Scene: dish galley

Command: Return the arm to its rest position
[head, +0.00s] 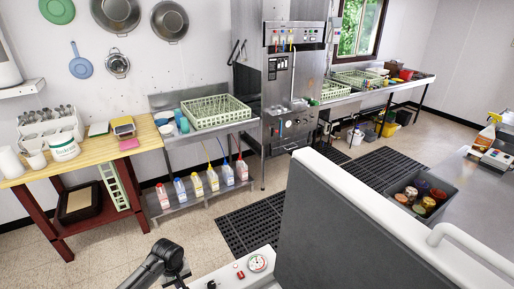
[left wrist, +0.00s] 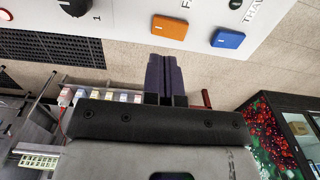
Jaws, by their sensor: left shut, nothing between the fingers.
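My left arm (head: 155,264) shows as a dark, bent link at the bottom edge of the head view, over the floor in front of the bottle shelf. In the left wrist view my left gripper (left wrist: 166,72) has its two dark fingers side by side, touching along their length. Nothing is held between them, and they touch no object. My right arm and right gripper are in neither view.
A wooden-topped table (head: 88,153) with a cutlery holder stands at the left. A steel counter (head: 165,104) bears a green rack (head: 214,112), with several bottles (head: 197,186) below. A dishwasher (head: 292,95) stands centre. A grey bin (head: 418,193) is at right. Floor is open at lower left.

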